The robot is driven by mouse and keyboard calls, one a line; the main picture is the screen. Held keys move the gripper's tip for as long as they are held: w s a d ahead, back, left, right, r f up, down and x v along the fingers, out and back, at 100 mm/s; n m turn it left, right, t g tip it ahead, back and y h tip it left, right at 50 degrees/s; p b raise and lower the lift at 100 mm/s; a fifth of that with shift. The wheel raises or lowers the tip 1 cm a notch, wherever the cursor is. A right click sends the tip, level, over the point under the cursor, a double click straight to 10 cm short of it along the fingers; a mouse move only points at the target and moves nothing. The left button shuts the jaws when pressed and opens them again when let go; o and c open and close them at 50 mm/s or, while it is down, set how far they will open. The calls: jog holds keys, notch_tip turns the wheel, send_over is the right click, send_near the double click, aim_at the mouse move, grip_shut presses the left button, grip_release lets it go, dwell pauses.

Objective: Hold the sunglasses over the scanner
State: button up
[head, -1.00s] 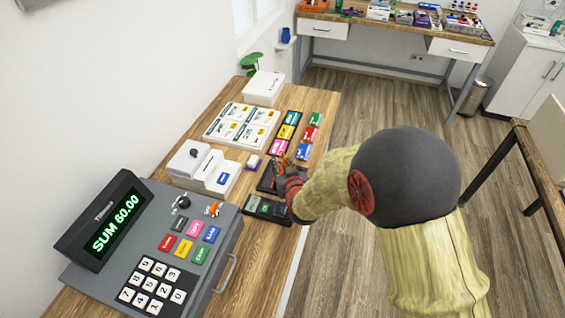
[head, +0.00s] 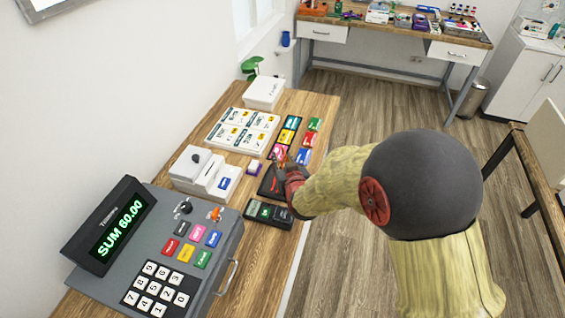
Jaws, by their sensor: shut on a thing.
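My gripper (head: 283,162) is small in the head view, at the end of my arm above the wooden counter. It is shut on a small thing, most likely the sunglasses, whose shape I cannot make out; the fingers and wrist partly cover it. A flat black pad with a red mark, which looks like the scanner (head: 268,187), lies on the counter just below and left of the gripper in the picture. My wrist covers its right side. The gripper's height over the pad is hard to tell.
A dark terminal with a green-lit screen (head: 268,213) lies nearer than the pad. The grey cash register (head: 185,255) shows SUM 60.00. White boxes (head: 205,172) stand left, with coloured packs (head: 287,137) and a white card display (head: 242,130) beyond. Bare wood (head: 322,105) shows at the far right.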

jog(key=s+d+f+p+v, duration=0.1)
jog(key=f+p+v, duration=0.1)
jog(key=v, duration=1.3)
jog(key=shift+f, duration=0.55)
jog(key=shift+d, duration=0.1)
